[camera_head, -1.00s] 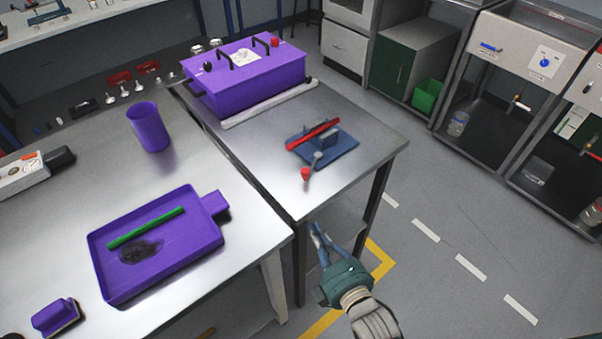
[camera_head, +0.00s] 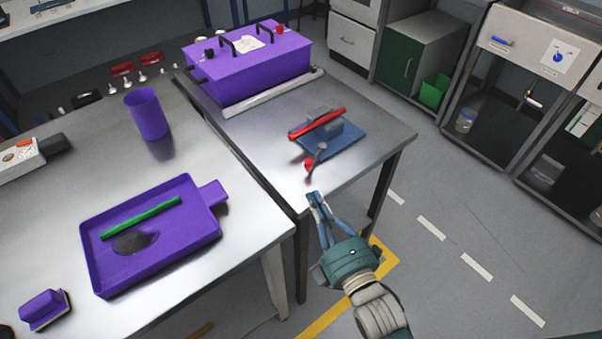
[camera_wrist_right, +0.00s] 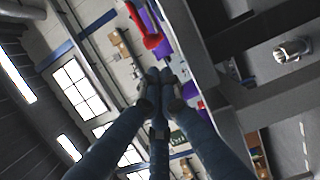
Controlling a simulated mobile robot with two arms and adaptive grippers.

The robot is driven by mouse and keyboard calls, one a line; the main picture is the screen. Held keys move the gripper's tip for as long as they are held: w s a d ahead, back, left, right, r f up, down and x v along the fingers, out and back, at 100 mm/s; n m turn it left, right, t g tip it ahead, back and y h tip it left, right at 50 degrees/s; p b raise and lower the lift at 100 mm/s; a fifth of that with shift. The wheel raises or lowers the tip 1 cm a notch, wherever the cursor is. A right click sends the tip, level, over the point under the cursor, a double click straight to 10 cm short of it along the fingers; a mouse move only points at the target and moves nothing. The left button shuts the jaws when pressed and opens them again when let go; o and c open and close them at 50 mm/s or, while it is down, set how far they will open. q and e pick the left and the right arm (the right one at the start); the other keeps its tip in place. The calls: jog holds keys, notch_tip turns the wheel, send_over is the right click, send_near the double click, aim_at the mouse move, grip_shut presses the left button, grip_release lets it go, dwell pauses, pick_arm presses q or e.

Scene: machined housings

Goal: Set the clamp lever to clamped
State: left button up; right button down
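The clamp fixture is a blue plate (camera_head: 345,143) on the right metal table, with a grey block (camera_head: 326,131) and a red bar (camera_head: 317,124) across it. The clamp lever (camera_head: 320,151) stands at the plate's near left corner and ends in a red knob (camera_head: 309,166). My right gripper (camera_head: 316,198) is just in front of the table's near edge, below the knob and apart from it. In the right wrist view its fingertips (camera_wrist_right: 160,80) meet with nothing between them, and the red knob (camera_wrist_right: 152,42) shows just beyond. My left gripper is out of view.
A purple box (camera_head: 250,75) with black handles stands at the back of the right table (camera_head: 265,140). The left table holds a purple tray (camera_head: 205,250) with a green rod, and a purple cup (camera_head: 148,115). The tabletop left of the fixture is clear.

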aim_at(300, 180)
jog(key=p+x, duration=0.1)
jog(key=x, duration=0.9)
jog(key=shift+d, duration=0.2)
